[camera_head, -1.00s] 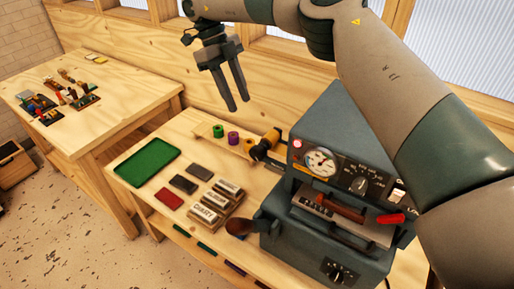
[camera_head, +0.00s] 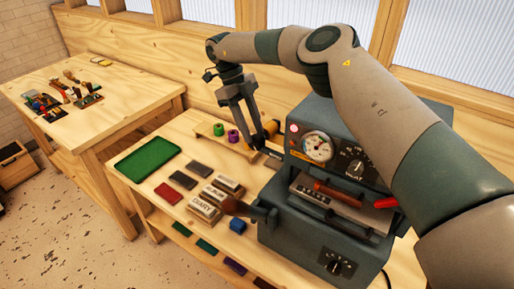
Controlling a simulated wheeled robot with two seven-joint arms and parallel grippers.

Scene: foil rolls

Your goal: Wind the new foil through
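The grey machine (camera_head: 325,218) stands at the right of the workbench, with a round gauge, dials and a slot holding a lettered plate. My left gripper is not in view.
A green tray (camera_head: 147,158), a red block (camera_head: 167,193), dark blocks and lettered blocks (camera_head: 205,207) lie on the bench left of the machine. A wooden-handled tool (camera_head: 236,208) projects at its front left. A second table (camera_head: 120,90) with tools stands at left.

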